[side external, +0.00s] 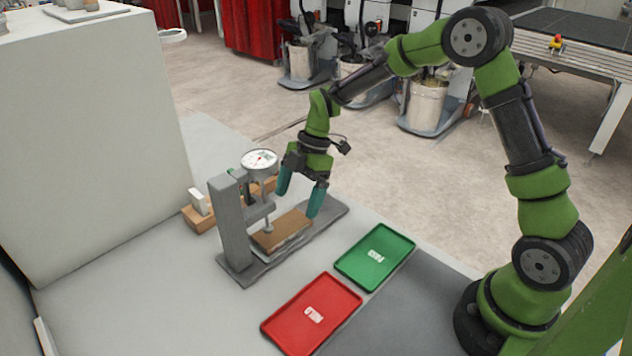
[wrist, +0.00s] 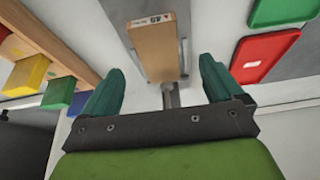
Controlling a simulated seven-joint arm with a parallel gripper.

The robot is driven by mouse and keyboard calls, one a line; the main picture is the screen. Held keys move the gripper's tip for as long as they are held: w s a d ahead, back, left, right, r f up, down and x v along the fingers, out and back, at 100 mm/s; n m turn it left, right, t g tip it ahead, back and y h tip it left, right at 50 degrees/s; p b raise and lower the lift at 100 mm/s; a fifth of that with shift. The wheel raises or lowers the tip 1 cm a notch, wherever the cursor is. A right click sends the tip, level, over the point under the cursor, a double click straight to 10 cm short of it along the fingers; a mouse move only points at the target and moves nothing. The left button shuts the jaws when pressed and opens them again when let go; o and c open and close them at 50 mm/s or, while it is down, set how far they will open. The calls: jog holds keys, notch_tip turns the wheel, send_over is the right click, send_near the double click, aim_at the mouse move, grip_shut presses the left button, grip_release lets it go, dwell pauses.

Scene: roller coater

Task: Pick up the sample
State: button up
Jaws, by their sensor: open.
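The sample (side external: 283,230) is a flat brown block lying on the base of a grey dial gauge stand (side external: 236,225). The stand's round white dial (side external: 260,162) is above it, and its plunger comes down at the block's left end. In the wrist view the sample (wrist: 155,48) shows ahead of the fingers, with a white label marked 40 at its far end. My gripper (side external: 299,203) is open, its teal fingers pointing down above and around the sample's right part. In the wrist view the gap between the fingertips (wrist: 167,75) is empty.
A green tray (side external: 375,257) and a red tray (side external: 311,314) lie on the table to the right and front of the stand. A wooden rack (side external: 198,218) stands behind it; coloured blocks (wrist: 35,72) show there in the wrist view. A tall white cabinet (side external: 90,130) is at left.

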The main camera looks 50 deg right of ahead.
aim_at(291, 221)
jog(key=shift+d+x, duration=0.2)
jog(key=shift+x, duration=1.15)
jog(key=shift+d+x, duration=0.2)
jog(key=shift+x, duration=1.2)
jog(key=shift+w+f, duration=0.1)
jog(key=c, duration=1.2)
